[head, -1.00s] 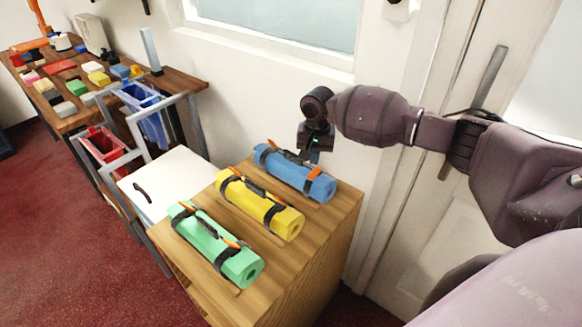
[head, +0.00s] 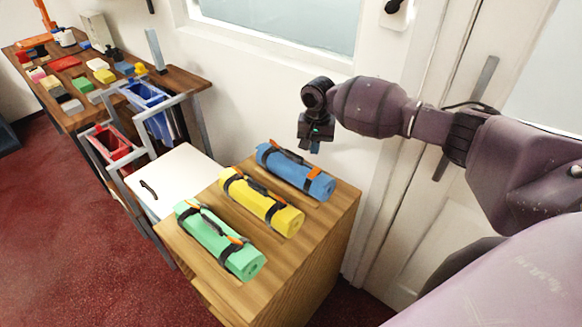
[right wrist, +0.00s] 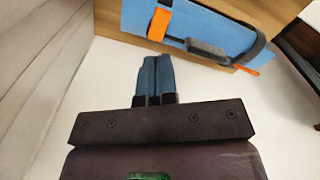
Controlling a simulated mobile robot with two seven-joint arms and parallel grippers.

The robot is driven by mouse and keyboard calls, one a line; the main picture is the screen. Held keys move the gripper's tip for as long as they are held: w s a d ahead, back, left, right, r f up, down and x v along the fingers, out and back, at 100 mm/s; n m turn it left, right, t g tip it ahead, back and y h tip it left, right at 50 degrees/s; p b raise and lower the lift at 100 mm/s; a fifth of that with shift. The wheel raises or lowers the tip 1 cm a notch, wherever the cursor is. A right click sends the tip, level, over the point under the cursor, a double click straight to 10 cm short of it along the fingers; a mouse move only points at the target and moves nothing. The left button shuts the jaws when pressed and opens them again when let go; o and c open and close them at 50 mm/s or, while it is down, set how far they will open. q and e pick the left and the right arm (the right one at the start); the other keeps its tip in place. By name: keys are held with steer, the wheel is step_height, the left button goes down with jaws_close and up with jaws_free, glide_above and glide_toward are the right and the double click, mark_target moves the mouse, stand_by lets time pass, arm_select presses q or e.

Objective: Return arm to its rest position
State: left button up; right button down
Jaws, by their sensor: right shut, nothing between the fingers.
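My right arm (head: 372,107) reaches in from the right, in front of the white door. My right gripper (head: 316,146) hangs pointing down, above and behind the right end of the blue roll (head: 295,172). Its two fingers (right wrist: 155,78) are together in the right wrist view, with nothing between them. The blue roll with its orange clip also shows there (right wrist: 205,22), apart from the fingers. My left gripper is not in view.
A yellow roll (head: 262,203) and a green roll (head: 220,242) lie beside the blue roll on a wooden cabinet (head: 300,262). A window ledge and door (head: 440,215) are close to my right arm. A table with several blocks stands at far left.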

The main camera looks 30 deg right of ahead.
stand_by(0.3)
steer(key=w+a+r+n+t+y, duration=0.1)
steer(key=w+a+r+n+t, duration=0.45)
steer(key=w+n+t, duration=0.2)
steer(key=s+a+f+n+t+y, duration=0.3)
steer(key=s+a+n+t+y, duration=0.25)
steer(key=a, duration=0.55)
steer(key=s+d+f+m+h, duration=0.1)
steer(key=s+f, duration=0.4)
steer(key=s, duration=0.5)
steer(key=s+d+f+m+h, duration=0.2)
steer(key=s+f, duration=0.4)
steer(key=s, duration=0.4)
steer(key=s+d+f+m+g+h, duration=0.1)
steer(key=s+d+f+h, duration=0.2)
steer(key=s, duration=0.8)
step_height(320, 180, down, 3)
steer(key=shift+d+r+h, duration=0.15)
steer(key=shift+d+h, duration=0.2)
steer(key=shift+d, duration=0.05)
